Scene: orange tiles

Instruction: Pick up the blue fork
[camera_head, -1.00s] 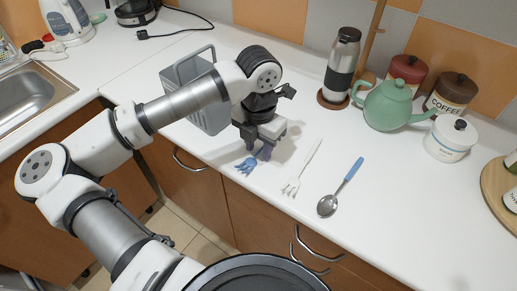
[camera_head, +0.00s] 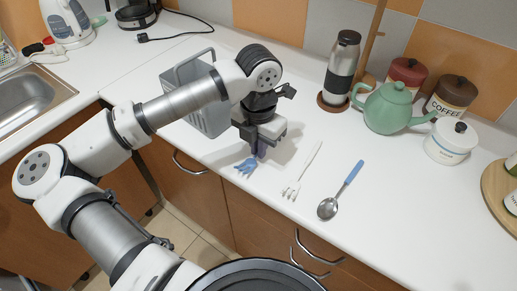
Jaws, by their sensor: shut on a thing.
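The blue fork (camera_head: 246,167) lies near the front edge of the white counter, its tined head showing toward the edge. My gripper (camera_head: 261,152) points down over its handle and is shut on it. The gripper hides most of the handle. I cannot tell whether the fork is raised off the counter.
A white fork (camera_head: 292,187) and a blue-handled spoon (camera_head: 328,207) lie to the right. A grey basket (camera_head: 207,117) stands close behind left. A steel flask (camera_head: 341,70), a green teapot (camera_head: 388,108) and canisters (camera_head: 450,139) stand at the back right. The counter (camera_head: 400,200) is clear right of the spoon.

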